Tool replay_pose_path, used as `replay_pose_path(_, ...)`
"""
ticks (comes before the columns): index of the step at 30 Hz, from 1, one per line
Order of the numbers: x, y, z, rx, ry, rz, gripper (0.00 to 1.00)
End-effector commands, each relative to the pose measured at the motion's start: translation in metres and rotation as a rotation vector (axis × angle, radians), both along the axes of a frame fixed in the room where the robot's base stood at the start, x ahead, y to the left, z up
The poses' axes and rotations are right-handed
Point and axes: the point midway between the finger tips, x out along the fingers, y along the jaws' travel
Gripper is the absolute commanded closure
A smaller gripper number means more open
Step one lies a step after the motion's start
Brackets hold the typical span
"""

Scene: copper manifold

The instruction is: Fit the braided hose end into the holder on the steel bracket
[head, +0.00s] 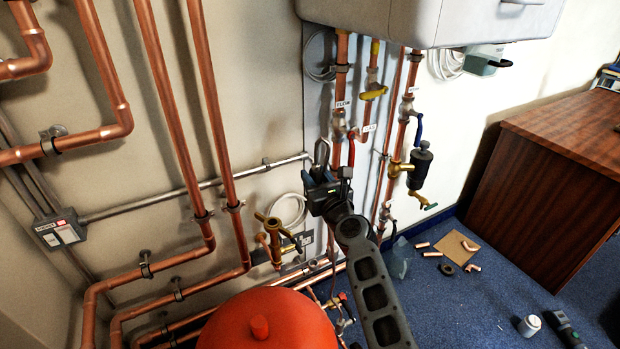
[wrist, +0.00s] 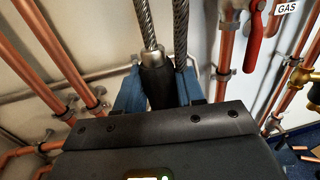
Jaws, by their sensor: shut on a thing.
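My gripper (head: 320,180) is raised in front of the wall pipes, below the white boiler casing. In the wrist view its blue fingers (wrist: 160,78) are shut on the braided hose end (wrist: 154,58), which has a silver collar above a dark sleeve. Grey braided hose (wrist: 146,22) runs up from the collar. A second braided length (wrist: 181,35) rises beside it at the right finger. In the head view the hose (head: 322,150) forms a narrow loop above the gripper. I cannot make out the steel bracket or its holder for certain in either view.
Copper pipes with valves hang close behind and right of the gripper, including a red lever (wrist: 253,42) and a black-bodied fitting (head: 420,168). A red vessel (head: 270,325) stands low in front. Loose fittings lie on the blue carpet (head: 470,300) at right, near a wooden cabinet (head: 560,170).

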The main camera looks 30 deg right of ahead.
Motion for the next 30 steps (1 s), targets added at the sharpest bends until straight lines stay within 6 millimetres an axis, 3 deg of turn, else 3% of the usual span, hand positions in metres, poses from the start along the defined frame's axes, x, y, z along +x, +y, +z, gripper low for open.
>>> replay_pose_path(8, 0.0, 0.0, 0.002, 0.0, -0.001, 0.0, 0.98)
replay_pose_path(30, 0.0, 0.0, 0.039, -0.001, -0.001, 0.0, 0.98)
